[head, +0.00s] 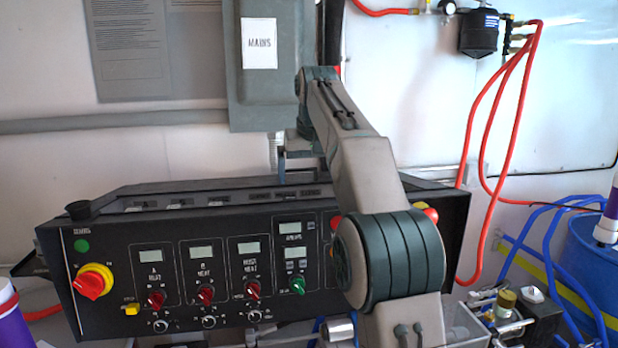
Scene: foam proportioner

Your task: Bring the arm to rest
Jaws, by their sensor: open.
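My arm (365,170) rises from the bottom of the head view, in front of the right part of a black control panel, and bends back toward the wall. My gripper (284,165) is at its far end, small and partly hidden behind the arm. It is open, with nothing seen in it, and appears above or behind the panel's top edge, below the grey mains box. I cannot tell whether it touches anything.
The control panel (120,250) has a red and yellow rotary switch (92,281), several knobs and small displays. The grey mains box (250,95) hangs behind. Red hoses (515,90) hang at right, above a blue drum (590,255) and metal fittings (507,305).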

